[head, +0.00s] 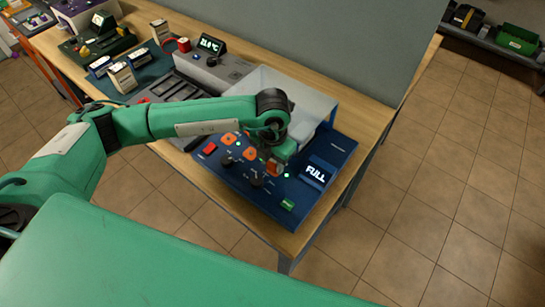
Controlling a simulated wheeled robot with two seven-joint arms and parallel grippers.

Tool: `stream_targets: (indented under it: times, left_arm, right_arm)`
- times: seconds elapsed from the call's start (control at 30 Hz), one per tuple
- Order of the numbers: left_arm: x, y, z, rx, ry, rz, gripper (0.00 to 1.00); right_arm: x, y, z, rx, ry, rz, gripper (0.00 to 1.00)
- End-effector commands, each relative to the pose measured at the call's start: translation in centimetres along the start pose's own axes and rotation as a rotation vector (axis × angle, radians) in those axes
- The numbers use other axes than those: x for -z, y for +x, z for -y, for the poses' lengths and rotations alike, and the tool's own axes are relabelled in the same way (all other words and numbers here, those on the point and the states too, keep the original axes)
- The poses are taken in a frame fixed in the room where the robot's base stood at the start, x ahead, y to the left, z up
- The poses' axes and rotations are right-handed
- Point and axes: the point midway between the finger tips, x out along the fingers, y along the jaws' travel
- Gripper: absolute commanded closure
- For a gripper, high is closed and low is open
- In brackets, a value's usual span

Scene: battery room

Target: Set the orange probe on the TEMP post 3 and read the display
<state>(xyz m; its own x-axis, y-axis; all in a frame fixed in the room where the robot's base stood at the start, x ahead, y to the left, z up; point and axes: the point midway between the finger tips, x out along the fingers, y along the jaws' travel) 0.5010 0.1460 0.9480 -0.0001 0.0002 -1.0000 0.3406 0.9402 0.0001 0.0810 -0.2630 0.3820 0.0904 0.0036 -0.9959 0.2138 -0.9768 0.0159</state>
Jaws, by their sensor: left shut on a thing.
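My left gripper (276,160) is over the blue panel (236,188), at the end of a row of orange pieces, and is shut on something. An orange-red piece (272,168) shows at its jaws; I cannot tell whether it is the orange probe or part of the panel. Two orange pieces (228,139) (250,153) sit to its left. The display (316,173) on the panel reads "FULL". A smaller display (211,44) on the grey unit behind shows a reading like 21.4 °C. The panel's labels are too small to read. My right gripper is out of view.
Black knobs (257,183), a red button (210,148) and a green switch (288,206) are near the gripper. A grey partition (330,45) backs the wooden bench (398,119). Small boxes (122,78) stand at left.

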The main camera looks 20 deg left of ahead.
Motion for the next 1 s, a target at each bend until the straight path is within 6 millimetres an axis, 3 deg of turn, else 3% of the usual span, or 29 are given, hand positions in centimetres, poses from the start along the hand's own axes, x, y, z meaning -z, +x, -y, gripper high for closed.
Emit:
stream_targets:
  times: [1.0]
  left_arm:
    - [0.00, 0.28, 0.01, 0.000, 0.000, 0.000, 0.91]
  right_arm:
    - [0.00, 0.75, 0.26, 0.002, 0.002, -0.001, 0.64]
